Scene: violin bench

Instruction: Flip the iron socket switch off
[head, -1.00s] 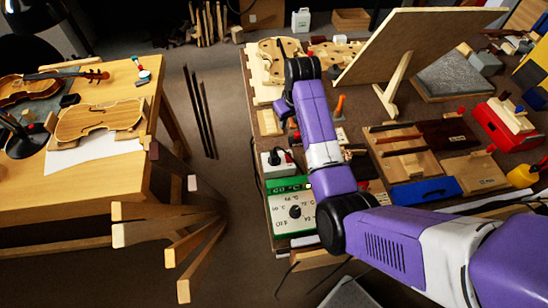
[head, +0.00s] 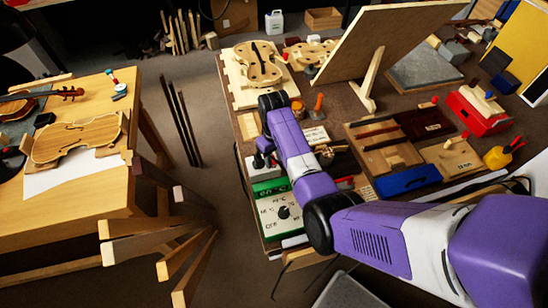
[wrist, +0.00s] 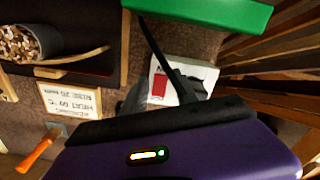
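The iron socket (head: 262,165) is a small white box at the bench's left edge, behind the green-topped control unit. In the wrist view the white socket (wrist: 183,78) shows a red switch (wrist: 159,86) on its face. A black plug and cable (wrist: 184,84) lie across the socket beside the switch. I cannot tell which way the switch is tipped. My gripper (wrist: 150,135) shows as a purple housing with a dark front edge, below the socket in the picture.
The green and white unit (head: 281,212) with a dial stands close to the socket. An orange-handled tool (head: 318,104) and a printed card (head: 315,136) lie nearby. A tilted board (head: 385,42) stands farther back.

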